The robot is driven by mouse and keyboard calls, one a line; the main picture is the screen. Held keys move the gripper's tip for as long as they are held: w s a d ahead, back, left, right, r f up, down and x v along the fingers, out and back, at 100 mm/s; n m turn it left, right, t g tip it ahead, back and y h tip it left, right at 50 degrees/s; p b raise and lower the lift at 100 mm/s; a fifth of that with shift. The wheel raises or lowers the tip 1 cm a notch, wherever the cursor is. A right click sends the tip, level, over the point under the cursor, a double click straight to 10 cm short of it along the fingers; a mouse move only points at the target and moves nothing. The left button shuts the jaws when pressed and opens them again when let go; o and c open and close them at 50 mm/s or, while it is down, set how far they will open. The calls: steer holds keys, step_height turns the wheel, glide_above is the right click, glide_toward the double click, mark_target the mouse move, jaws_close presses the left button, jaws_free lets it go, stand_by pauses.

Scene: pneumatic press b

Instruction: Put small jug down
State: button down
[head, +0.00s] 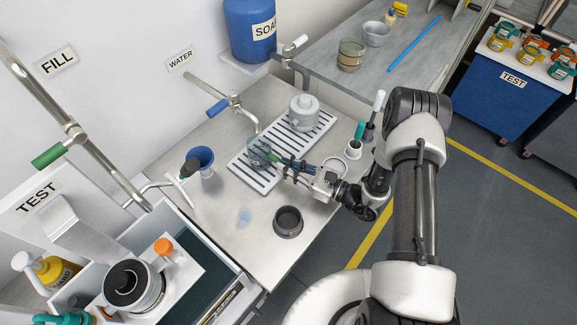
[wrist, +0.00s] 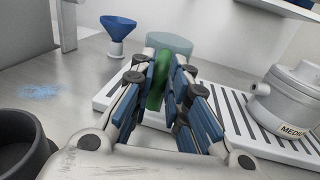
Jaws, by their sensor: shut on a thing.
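The small jug (head: 257,152) is clear greenish glass with a green handle (wrist: 157,82). My gripper (head: 282,165) is shut on this handle; in the wrist view, its blue-padded fingers (wrist: 164,95) sit on both sides of the handle. The jug is upright as far as I can see, over the left part of the slatted tray (head: 238,162). I cannot tell whether its base touches the slats. The glass body (wrist: 172,42) is partly hidden behind the fingers in the wrist view.
A grey lidded pot (head: 303,112) stands on the tray's far end. A water tap (head: 235,103) is behind the tray. A blue funnel-shaped cup (head: 203,160) stands left, a dark round bowl (head: 288,221) in front. Bare counter with a blue smudge (head: 244,216) lies between.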

steer(key=c, duration=1.6)
jaws_free()
steer(key=shift+o, duration=0.2)
steer(key=shift+r, duration=0.1)
steer(key=shift+d+r+p, duration=0.1)
steer(key=shift+d+p, duration=0.2)
steer(key=shift+p, duration=0.05)
steer(key=p+v, duration=0.1)
steer(key=v, duration=1)
steer(key=shift+s, duration=0.15)
steer(key=s+a+r+n+g+h, duration=0.1)
steer(key=s+r+n+g+h, duration=0.15)
steer(key=r+n+g, duration=0.35)
steer(key=s+a+r+n+g+h, duration=0.1)
steer(key=s+a+r+n, duration=0.15)
steer(key=r, duration=0.45)
steer(key=s+r+n+g+h, duration=0.1)
steer(key=s+r+n+g, duration=0.3)
steer(key=r+n, duration=0.25)
steer(key=s+d+r+n+t+h, duration=0.7)
steer(key=s+d+r+n+h, duration=0.1)
steer(key=r+h, duration=0.3)
steer(key=shift+s+d+r+n+t, duration=0.2)
steer(key=shift+s+r+n+t, duration=0.1)
steer(key=shift+s+r, duration=0.5)
